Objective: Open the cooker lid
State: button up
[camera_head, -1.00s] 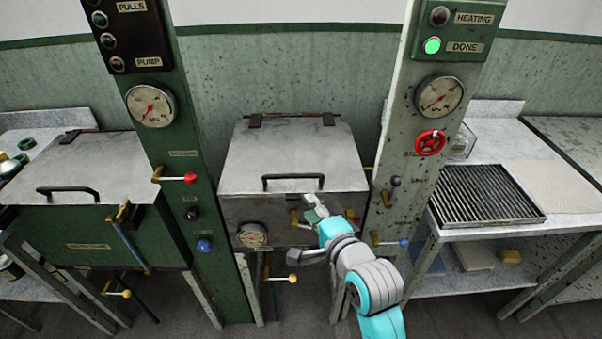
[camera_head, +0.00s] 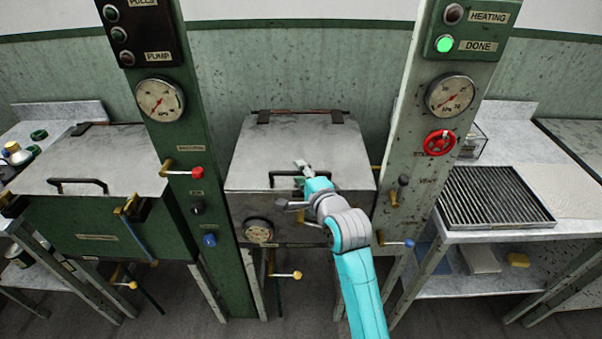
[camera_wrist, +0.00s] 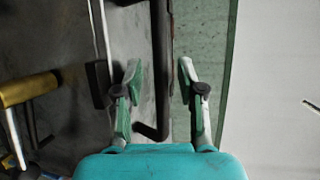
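The cooker (camera_head: 238,207) is the grey metal box in the middle, between the two posts. Its lid (camera_head: 290,145) lies flat and shut on top, with hinges at the back edge. A dark bar handle (camera_head: 279,174) sits at the lid's front edge, its right part hidden behind my gripper. My gripper (camera_head: 304,172) is at this handle, reaching in from the front. In the wrist view my gripper (camera_wrist: 161,72) is open, with the handle bar (camera_wrist: 162,45) between its two fingers. There are visible gaps beside the bar, and its near end bends sideways.
A green post (camera_head: 205,215) and a pale post (camera_head: 408,170) with gauges, levers and a red valve wheel (camera_head: 440,142) flank the cooker. A brass-coloured part (camera_wrist: 30,88) shows left in the wrist view. A second lidded green basin (camera_head: 110,230) stands left; a bench with a grate (camera_head: 495,198) stands right.

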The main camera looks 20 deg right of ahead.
jog(key=shift+w, duration=0.25)
grip_shut()
jog(key=shift+r, duration=0.1)
